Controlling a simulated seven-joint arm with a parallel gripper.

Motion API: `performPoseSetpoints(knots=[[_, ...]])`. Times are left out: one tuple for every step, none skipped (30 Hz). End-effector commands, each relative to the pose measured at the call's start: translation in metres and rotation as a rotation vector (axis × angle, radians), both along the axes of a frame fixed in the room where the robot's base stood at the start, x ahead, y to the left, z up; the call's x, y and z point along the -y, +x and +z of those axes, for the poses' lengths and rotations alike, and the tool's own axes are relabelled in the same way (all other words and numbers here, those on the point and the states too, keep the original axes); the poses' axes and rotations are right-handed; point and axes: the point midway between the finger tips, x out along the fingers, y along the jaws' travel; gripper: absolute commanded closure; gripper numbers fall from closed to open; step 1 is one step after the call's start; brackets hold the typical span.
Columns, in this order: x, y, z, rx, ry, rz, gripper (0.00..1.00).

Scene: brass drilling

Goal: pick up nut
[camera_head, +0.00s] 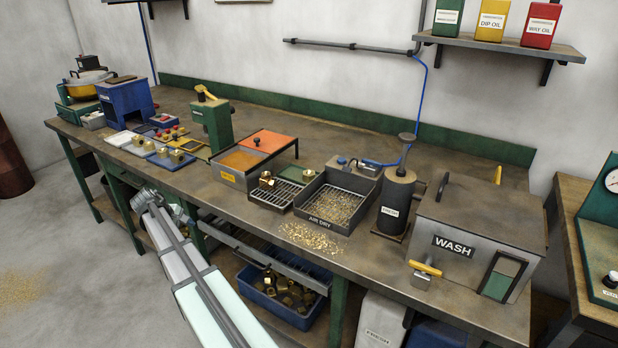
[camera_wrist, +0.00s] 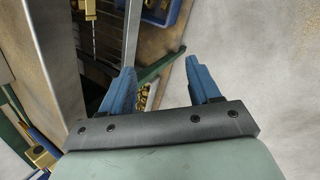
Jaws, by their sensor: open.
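Several brass nuts or fittings are in view, and I cannot tell which one is the task's nut. One brass piece (camera_head: 267,179) sits on the wire rack at mid-bench. Others stand in the small trays at the left, such as this brass piece (camera_head: 138,141). More brass pieces (camera_head: 287,296) lie in a blue bin (camera_head: 252,294) below the bench. My gripper (camera_wrist: 160,68) is open, with two blue fingers apart and nothing held between them. In the head view its end is near the bench's front edge, apart from the rack; its fingers are hard to make out.
The bench (camera_head: 330,257) carries an orange-lidded box (camera_head: 268,141), an air-dry tray (camera_head: 322,221) of chips, a dark cylinder (camera_head: 397,200) and a wash box (camera_head: 470,235). Loose chips (camera_head: 312,238) lie at the front edge.

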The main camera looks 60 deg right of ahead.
Motion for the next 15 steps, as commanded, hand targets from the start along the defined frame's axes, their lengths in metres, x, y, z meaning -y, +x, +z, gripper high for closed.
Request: performPoseSetpoints(knots=[[0.015, 0.01, 0.024, 0.01, -0.019, 0.004, 0.38], [0.021, 0.014, 0.036, 0.013, -0.03, 0.006, 0.38], [0.031, 0.018, 0.054, 0.017, -0.046, 0.011, 0.38], [0.038, 0.021, 0.067, 0.02, -0.057, 0.014, 0.38], [0.045, 0.023, 0.081, 0.025, -0.069, 0.016, 0.38], [0.055, 0.026, 0.098, 0.027, -0.085, 0.02, 0.38], [0.062, 0.028, 0.113, 0.03, -0.097, 0.021, 0.38], [0.068, 0.03, 0.126, 0.032, -0.108, 0.025, 0.38], [0.077, 0.032, 0.145, 0.036, -0.123, 0.026, 0.38], [0.085, 0.032, 0.159, 0.036, -0.134, 0.028, 0.38], [0.092, 0.033, 0.173, 0.037, -0.146, 0.03, 0.38], [0.101, 0.033, 0.191, 0.037, -0.159, 0.032, 0.38], [0.108, 0.033, 0.205, 0.036, -0.169, 0.034, 0.38], [0.116, 0.032, 0.218, 0.035, -0.178, 0.036, 0.38], [0.127, 0.03, 0.236, 0.031, -0.187, 0.038, 0.38]])
